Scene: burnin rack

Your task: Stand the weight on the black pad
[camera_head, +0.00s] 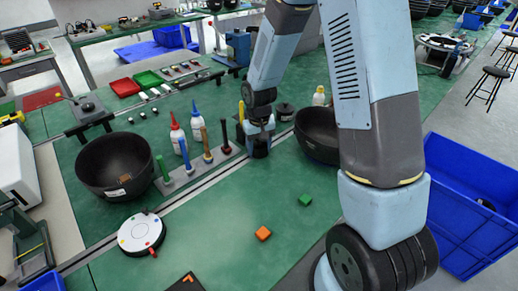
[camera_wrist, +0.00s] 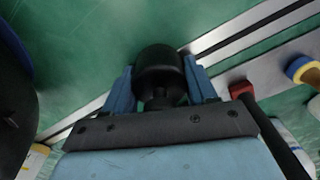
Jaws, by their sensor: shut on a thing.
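My gripper (camera_wrist: 160,85) is shut on a black, round weight (camera_wrist: 158,62), with one blue finger on each side of it. A black pad (camera_head: 180,286) with an orange mark lies at the bottom edge of the head view, partly cut off, well in front and to the left of my gripper.
A black bowl (camera_head: 115,166) stands at left and another (camera_head: 317,134) right of my gripper. A tool holder (camera_head: 180,181), bottles (camera_head: 197,122) and a white round device (camera_head: 142,233) are near. Orange (camera_head: 263,233) and green (camera_head: 305,200) blocks lie on the otherwise open front table.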

